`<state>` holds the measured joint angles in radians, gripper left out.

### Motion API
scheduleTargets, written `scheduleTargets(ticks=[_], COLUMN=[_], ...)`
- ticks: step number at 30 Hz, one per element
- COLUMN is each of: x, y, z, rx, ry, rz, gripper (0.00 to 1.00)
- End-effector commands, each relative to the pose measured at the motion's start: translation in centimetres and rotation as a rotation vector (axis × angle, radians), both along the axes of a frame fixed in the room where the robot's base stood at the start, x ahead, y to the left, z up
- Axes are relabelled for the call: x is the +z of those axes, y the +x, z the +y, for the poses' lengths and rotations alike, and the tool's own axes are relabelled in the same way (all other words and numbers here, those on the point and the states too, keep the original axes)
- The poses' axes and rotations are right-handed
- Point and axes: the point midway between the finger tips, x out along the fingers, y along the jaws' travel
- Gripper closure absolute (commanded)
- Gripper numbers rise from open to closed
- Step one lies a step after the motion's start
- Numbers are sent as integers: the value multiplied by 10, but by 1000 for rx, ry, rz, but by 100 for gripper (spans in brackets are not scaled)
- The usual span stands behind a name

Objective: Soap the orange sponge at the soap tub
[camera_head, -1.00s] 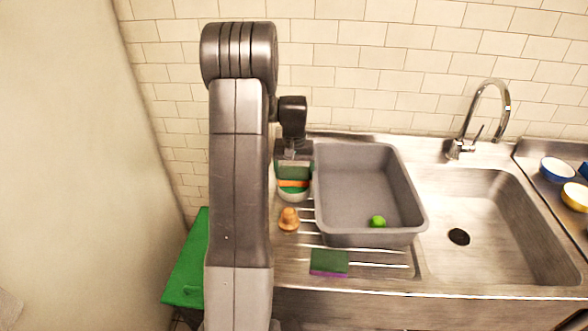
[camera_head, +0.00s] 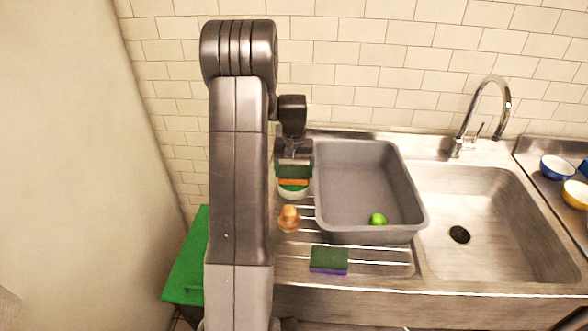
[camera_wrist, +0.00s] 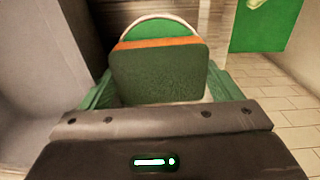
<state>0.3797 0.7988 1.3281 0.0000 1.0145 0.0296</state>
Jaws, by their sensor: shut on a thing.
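My gripper (camera_head: 294,160) is shut on the orange sponge (camera_head: 293,182), which has a dark green scouring side. In the wrist view the sponge (camera_wrist: 160,75) shows its green face, with an orange edge at the far side. The soap tub (camera_head: 293,193) is a pale round tub with green inside, directly below the sponge at the left of the drainboard. In the wrist view its rim (camera_wrist: 160,20) curves behind the sponge. The sponge is at or just over the tub's opening; I cannot tell whether it touches the soap.
A grey basin (camera_head: 365,185) holding a green ball-like thing (camera_head: 378,219) stands right of the tub. A wooden-coloured knobbed object (camera_head: 289,218) and a purple-and-green sponge (camera_head: 328,260) lie in front. The sink (camera_head: 500,220) is farther right, with bowls (camera_head: 557,168) beyond.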

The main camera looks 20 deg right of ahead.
Motion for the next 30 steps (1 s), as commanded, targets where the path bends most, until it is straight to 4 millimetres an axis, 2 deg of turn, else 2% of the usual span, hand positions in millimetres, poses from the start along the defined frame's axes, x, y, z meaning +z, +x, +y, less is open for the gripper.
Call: scheduleTargets(ticks=[30], x=[-7], y=[0], z=[0], rx=[0], ry=[0], rz=[0], gripper=[33])
